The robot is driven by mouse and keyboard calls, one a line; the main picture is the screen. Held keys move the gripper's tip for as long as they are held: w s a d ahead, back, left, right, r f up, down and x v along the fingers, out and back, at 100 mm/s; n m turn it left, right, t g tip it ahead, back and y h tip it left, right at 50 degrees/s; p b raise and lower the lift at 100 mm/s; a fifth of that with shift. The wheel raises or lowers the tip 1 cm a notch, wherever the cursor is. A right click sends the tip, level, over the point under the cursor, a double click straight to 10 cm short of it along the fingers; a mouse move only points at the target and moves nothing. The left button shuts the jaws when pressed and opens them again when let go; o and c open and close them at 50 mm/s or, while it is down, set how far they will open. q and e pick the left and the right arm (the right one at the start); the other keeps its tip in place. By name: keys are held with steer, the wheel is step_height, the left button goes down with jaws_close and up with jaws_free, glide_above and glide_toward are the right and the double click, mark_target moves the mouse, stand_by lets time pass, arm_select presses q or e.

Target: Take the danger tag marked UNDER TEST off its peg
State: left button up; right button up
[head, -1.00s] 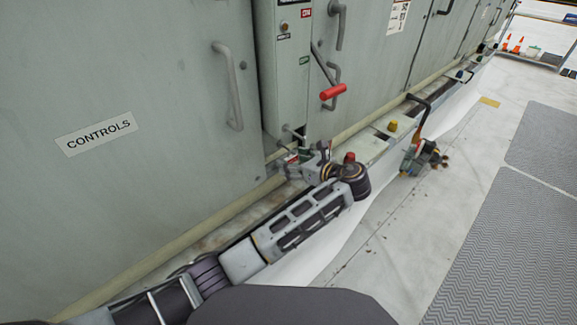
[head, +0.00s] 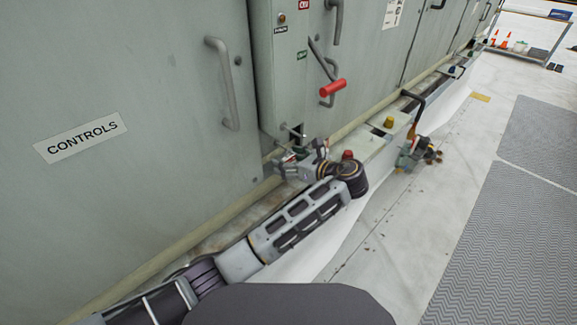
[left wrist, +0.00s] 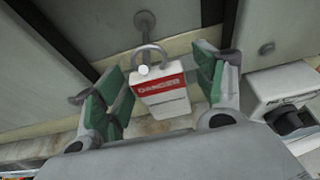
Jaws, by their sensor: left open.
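The danger tag (left wrist: 163,88), white with a red band reading DANGER, hangs by a grey curved hook in the left wrist view. The smaller lettering on the tag is too blurred to read. My left gripper (left wrist: 158,84) is open, with its green-padded fingers on both sides of the tag and gaps still showing. In the head view my left gripper (head: 286,160) is at the foot of the narrow grey box; I cannot make out the tag clearly there. My right gripper is not in view.
A grey cabinet wall with a CONTROLS label (head: 81,138) and handles fills the left. A red-gripped lever (head: 333,88) sits above my gripper. Red (head: 347,155) and yellow (head: 389,122) caps stand along the ledge. Open floor lies to the right.

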arm_select(q)
steer(key=c, duration=1)
steer(key=shift+a, duration=0.1)
